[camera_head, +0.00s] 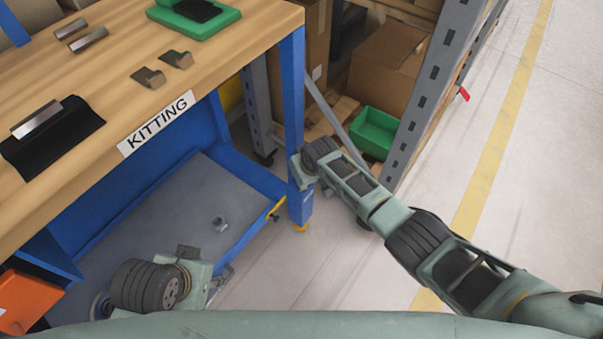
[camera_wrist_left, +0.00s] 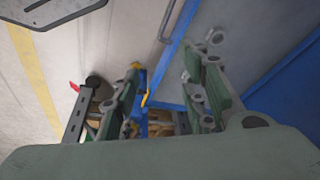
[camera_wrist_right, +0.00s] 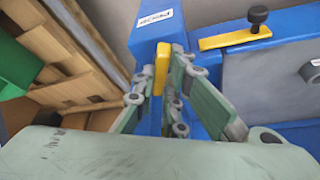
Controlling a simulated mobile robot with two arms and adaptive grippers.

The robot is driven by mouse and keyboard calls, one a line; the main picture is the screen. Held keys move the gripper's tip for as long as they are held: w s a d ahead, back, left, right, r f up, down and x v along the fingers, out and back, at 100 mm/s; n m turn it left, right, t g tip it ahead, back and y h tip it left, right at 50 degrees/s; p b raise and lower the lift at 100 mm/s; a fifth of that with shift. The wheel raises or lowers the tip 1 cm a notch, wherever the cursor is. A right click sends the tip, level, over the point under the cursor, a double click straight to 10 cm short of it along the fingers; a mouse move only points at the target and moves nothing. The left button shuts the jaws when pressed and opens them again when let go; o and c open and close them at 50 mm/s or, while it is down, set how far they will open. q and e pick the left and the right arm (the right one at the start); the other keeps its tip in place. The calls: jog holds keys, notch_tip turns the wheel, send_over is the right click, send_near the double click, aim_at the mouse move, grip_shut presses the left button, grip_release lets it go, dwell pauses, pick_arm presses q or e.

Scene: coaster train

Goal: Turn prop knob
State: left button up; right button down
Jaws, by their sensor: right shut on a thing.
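A black knob (camera_wrist_right: 257,15) stands on a yellow strip (camera_wrist_right: 232,37) on the blue frame in the right wrist view. I cannot tell for sure whether it is the prop knob. My right gripper (camera_wrist_right: 164,75) is shut on a narrow yellow piece (camera_wrist_right: 162,66) against the blue table leg (camera_wrist_right: 152,40), left of the black knob. In the head view the right gripper (camera_head: 303,170) is at the blue leg, and its fingers largely hide what it holds. My left gripper (camera_wrist_left: 163,72) is open and empty, its fingers apart, low in front of the bench's lower shelf.
The wooden kitting bench (camera_head: 70,150) has metal brackets and a green tray (camera_head: 193,18) on top. A rack post (camera_head: 430,85), cardboard box (camera_head: 388,68) and green bin (camera_head: 373,133) stand beyond the leg. Open floor lies right.

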pick_arm(q)
jog(key=shift+p+x, duration=0.45)
jog(key=shift+x, duration=1.6)
pick_arm(e)
jog(key=shift+a+m, duration=0.1)
jog(key=shift+m, duration=0.7)
pick_arm(q)
jog(key=shift+s+d, duration=0.1)
pick_arm(e)
jog(key=c, duration=1.8)
grip_release()
jog(key=shift+r, duration=0.1)
jog(key=v, duration=1.1)
jog(key=shift+s+r, duration=0.35)
pick_arm(q)
jog(key=shift+c, duration=0.4)
pick_arm(e)
jog(key=shift+a, duration=0.1)
